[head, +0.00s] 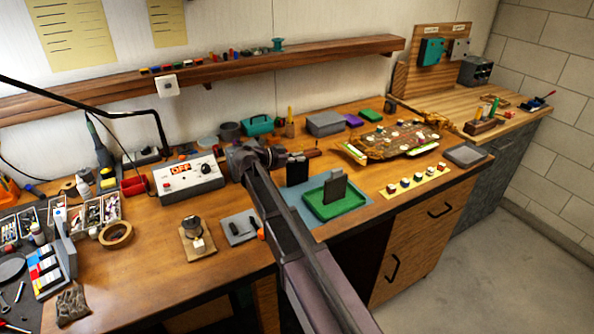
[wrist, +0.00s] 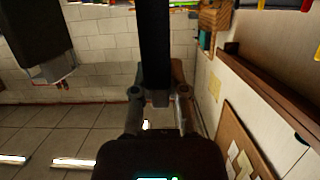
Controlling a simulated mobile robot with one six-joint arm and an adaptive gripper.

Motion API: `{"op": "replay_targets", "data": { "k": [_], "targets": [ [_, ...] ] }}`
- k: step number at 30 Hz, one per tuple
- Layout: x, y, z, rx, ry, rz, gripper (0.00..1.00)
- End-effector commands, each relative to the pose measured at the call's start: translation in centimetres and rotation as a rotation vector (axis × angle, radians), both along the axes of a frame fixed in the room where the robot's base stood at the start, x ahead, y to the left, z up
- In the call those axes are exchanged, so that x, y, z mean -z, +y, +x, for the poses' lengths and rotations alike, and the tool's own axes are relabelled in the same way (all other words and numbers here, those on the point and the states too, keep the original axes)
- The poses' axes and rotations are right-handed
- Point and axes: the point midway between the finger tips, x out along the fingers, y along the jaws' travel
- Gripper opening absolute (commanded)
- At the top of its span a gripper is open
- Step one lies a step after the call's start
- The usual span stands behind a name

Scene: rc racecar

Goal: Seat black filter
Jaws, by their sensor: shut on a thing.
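The black filter (head: 297,172) is a thin upright plate. My gripper (head: 296,157) is shut on its top, and the plate hangs below. In the wrist view, which looks upside down, the black filter (wrist: 155,45) runs up from between my fingertips (wrist: 159,97). A dark grey plate (head: 335,189) with a small tab stands upright in the green tray (head: 354,202), right of the black filter; it also seems to show in the wrist view (wrist: 32,28). I cannot tell whether the black filter's lower edge touches anything.
A blue mat (head: 305,216) lies under the tray. A grey plate (head: 239,229) lies to its left and a yellow strip (head: 417,186) with small blocks to its right. The control box (head: 188,178) is behind left. A circuit board assembly (head: 392,143) lies behind right.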

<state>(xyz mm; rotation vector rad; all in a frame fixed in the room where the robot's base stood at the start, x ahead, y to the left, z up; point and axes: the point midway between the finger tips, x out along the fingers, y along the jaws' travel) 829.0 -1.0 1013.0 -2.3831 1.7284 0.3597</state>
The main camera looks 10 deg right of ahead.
Motion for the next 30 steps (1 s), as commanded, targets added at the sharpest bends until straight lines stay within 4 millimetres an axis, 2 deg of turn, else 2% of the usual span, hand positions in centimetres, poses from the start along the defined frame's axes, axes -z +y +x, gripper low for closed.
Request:
{"op": "replay_targets", "data": {
  "k": [14,30],
  "targets": [
    [-1.0,0.0,0.0,0.001,0.0,0.0,0.0],
    [-6.1,-0.1,0.0,0.001,0.0,0.0,0.0]
  ]
}}
